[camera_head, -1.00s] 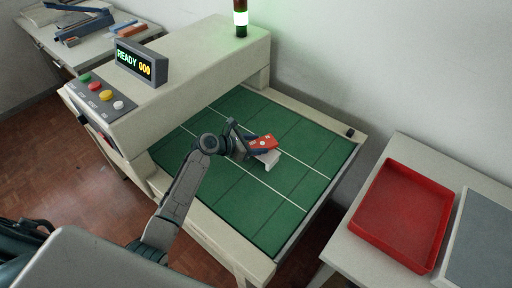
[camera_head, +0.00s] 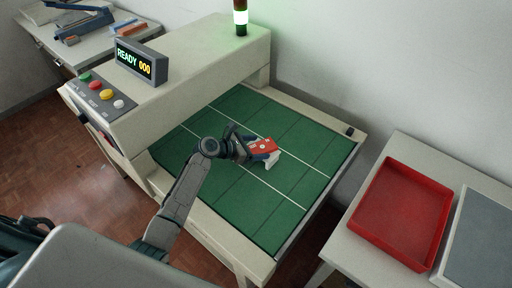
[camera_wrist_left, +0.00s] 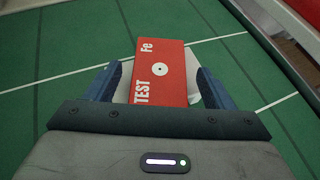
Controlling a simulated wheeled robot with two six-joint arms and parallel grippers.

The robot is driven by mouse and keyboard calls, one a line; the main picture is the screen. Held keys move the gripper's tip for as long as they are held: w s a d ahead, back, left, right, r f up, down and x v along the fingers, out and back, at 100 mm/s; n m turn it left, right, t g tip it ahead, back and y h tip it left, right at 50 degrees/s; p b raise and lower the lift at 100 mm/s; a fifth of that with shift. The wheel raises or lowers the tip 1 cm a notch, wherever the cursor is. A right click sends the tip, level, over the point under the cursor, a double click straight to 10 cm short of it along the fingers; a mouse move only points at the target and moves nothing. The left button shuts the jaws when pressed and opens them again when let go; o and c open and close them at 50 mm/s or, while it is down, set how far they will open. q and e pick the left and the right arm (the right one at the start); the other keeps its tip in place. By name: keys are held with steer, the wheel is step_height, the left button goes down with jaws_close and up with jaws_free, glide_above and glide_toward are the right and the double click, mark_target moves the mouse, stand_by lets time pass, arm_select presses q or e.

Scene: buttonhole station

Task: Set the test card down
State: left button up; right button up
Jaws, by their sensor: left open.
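The red test card (camera_head: 262,145) is over the green belt, near its middle. In the left wrist view the card (camera_wrist_left: 160,72) shows "TEST", "Fe" and a white dot with a dark centre. A white piece (camera_head: 272,161) shows beneath it and sticks out past the card's sides. My left gripper (camera_wrist_left: 160,76) is open, with one blue finger on each side of the card and a gap to the red part on both sides. Whether the card rests fully on the belt is hard to tell. My right gripper is not in view.
The green belt (camera_head: 285,192) has white lines and is otherwise clear. The machine housing (camera_head: 195,68) rises behind, with a "READY 000" display (camera_head: 140,65) and several buttons. A red tray (camera_head: 402,212) stands on the table at the right. A light tower (camera_head: 240,18) glows above.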

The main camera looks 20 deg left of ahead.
arm_select(q)
steer(key=b+v, duration=0.1)
steer(key=v, duration=1.1)
